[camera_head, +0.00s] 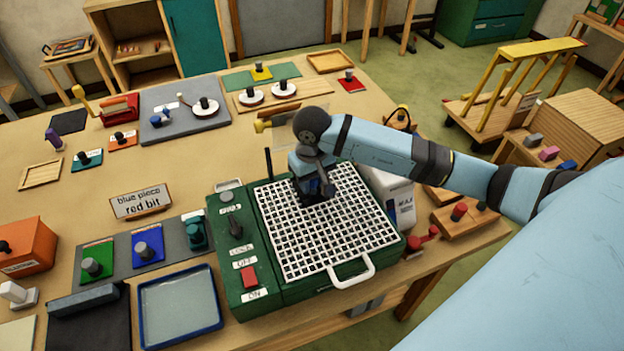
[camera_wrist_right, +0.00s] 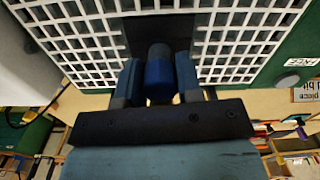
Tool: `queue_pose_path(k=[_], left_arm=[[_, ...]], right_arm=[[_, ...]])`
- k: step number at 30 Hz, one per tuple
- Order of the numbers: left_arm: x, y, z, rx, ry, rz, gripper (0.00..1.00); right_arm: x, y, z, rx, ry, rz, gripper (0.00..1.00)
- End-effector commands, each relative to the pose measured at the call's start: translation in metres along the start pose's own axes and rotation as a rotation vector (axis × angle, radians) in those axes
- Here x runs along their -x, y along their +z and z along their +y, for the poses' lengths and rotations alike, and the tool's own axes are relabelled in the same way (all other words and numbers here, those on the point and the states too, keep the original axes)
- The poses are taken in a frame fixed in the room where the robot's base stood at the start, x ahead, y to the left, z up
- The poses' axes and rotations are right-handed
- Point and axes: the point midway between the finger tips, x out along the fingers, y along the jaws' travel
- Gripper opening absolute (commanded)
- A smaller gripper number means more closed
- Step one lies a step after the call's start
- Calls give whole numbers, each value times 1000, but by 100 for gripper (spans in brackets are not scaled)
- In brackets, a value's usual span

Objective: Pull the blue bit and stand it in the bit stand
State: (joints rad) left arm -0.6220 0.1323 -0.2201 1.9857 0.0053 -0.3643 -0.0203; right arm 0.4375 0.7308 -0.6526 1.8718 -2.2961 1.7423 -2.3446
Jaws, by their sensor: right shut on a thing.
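My right gripper (camera_head: 314,188) is over the white grid (camera_head: 340,235) of a green machine in the middle of the table. In the right wrist view its two fingers (camera_wrist_right: 159,85) are shut on the blue bit (camera_wrist_right: 159,80), a blue cylinder with a grey end. A dark square patch lies in the grid behind the bit. I cannot tell whether the bit is still seated there or clear of it. In the head view the gripper mostly hides the bit. My left gripper is not in view. I cannot tell which object is the bit stand.
The machine's green panel (camera_head: 237,250) has a dark lever and a red switch. Left of it are a "blue piece red bit" sign (camera_head: 141,202), green, blue and teal plates with knobs, and a blue-rimmed tray (camera_head: 146,335). A wooden block with knobs (camera_head: 470,230) is right.

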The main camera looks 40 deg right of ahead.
Motion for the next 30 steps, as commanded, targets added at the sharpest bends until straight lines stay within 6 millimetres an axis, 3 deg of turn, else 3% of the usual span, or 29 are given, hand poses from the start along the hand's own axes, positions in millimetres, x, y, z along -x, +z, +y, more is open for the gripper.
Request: queue_pose_path(k=[30], left_arm=[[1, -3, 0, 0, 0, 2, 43]], right_arm=[[12, 0, 0, 0, 1, 0, 6]])
